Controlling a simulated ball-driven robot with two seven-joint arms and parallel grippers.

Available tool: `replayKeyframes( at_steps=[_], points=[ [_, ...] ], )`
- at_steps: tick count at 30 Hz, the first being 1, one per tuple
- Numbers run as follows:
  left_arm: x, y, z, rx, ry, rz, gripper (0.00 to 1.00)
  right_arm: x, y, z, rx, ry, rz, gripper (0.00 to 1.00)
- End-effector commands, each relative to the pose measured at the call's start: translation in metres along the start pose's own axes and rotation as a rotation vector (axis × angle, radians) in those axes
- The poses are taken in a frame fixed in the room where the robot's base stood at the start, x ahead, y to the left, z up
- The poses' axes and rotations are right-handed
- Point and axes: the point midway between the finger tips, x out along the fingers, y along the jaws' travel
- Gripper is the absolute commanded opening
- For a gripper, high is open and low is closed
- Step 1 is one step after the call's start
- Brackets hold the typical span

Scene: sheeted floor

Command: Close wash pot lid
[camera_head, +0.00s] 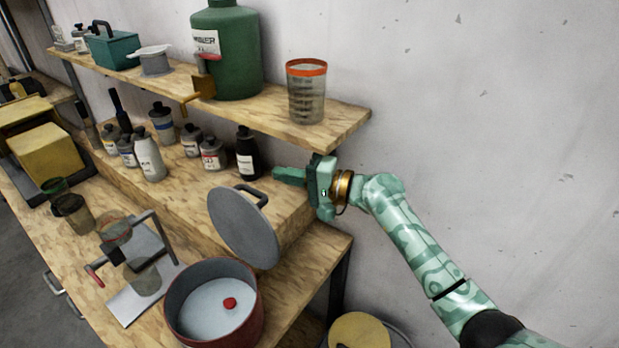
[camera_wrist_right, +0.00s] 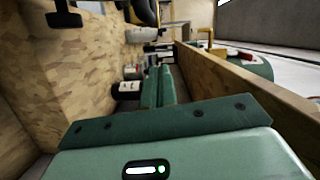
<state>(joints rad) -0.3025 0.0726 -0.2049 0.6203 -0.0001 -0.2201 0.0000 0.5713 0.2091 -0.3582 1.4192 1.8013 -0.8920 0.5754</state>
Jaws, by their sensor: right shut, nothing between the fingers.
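The wash pot (camera_head: 213,304) stands on the wooden bench at the lower middle of the head view, with a pale inside and a small red round thing (camera_head: 230,303) in it. Its grey round lid (camera_head: 243,227) stands tilted up at the pot's far edge, its dark handle (camera_head: 252,193) facing the shelf step. My right gripper (camera_head: 277,174) is shut and empty, above and behind the lid, pointing left, apart from the handle. In the right wrist view its green fingers (camera_wrist_right: 159,87) lie together. My left gripper is not in view.
Several bottles (camera_head: 190,150) stand on the raised step left of my right gripper. An upper shelf (camera_head: 330,125) with a green canister (camera_head: 227,50) and an orange-rimmed beaker (camera_head: 306,92) is above it. A metal stand (camera_head: 140,265) is left of the pot.

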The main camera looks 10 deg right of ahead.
Motion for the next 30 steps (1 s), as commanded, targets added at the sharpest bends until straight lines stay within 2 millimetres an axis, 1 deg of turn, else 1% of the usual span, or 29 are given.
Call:
replayKeyframes(
  at_steps=[1, 3, 6, 10, 14, 23, 30],
  points=[
    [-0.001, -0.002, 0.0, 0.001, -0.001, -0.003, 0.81, 0.01, -0.001, 0.001, 0.001, -0.002, -0.001, 0.0],
    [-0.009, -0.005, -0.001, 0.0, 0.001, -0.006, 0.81, 0.011, -0.002, 0.015, 0.002, -0.003, 0.001, 0.0],
    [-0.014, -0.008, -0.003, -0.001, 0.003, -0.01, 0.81, 0.013, -0.002, 0.027, 0.001, -0.002, 0.0, 0.0],
    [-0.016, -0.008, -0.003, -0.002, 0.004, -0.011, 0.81, 0.016, -0.001, 0.037, 0.0, -0.002, 0.0, 0.0],
    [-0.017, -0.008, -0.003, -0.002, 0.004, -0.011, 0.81, 0.016, 0.0, 0.04, -0.001, -0.001, 0.0, 0.0],
    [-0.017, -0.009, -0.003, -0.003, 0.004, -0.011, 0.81, 0.016, 0.001, 0.04, -0.002, 0.0, 0.001, 0.0],
    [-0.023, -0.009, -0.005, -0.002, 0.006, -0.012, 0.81, 0.017, -0.006, 0.046, -0.043, -0.001, 0.011, 0.0]
  ],
)
